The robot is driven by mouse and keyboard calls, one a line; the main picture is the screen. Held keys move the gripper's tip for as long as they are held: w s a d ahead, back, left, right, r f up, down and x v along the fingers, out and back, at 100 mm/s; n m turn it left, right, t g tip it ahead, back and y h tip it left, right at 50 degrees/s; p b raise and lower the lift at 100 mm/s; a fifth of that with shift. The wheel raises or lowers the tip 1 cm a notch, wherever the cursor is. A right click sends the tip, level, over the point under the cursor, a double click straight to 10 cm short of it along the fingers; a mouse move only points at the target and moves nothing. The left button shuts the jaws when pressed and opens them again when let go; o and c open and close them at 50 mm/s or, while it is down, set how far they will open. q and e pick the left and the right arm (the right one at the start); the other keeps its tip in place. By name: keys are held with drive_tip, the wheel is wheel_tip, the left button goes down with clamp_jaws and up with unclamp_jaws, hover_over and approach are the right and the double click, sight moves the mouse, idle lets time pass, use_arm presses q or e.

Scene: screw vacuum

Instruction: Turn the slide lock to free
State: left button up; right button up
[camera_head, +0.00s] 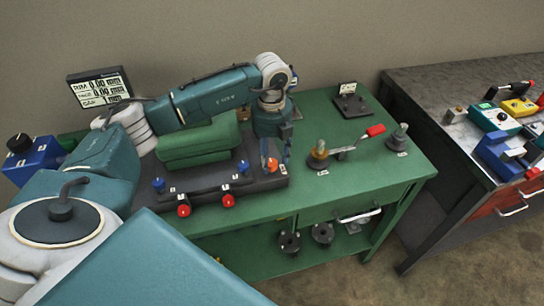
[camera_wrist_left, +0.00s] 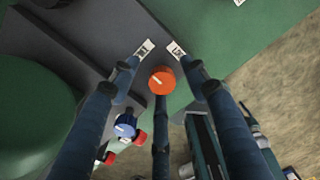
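An orange round knob (camera_head: 272,165) with a white pointer line, which I take as the slide lock, sits at the right end of a dark machine base (camera_head: 150,196). In the left wrist view the knob (camera_wrist_left: 162,80) is seen from above, its line slanting. Two small white labels (camera_wrist_left: 144,47) lie just beyond it, too small to read. My left gripper (camera_head: 276,156) points down over the knob. Its fingers are spread, two to the sides and one on the near side, with gaps to the knob visible. My right gripper is not in view.
A green block (camera_head: 199,146) stands on the base left of my gripper. Red-tipped (camera_head: 228,201) and blue knobs (camera_head: 243,167) line its front. A readout screen (camera_head: 99,88) stands behind.

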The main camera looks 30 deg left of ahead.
sight(272, 160)
use_arm(q)
wheel_tip(272, 160, up, 12)
idle(0.5)
idle(0.4)
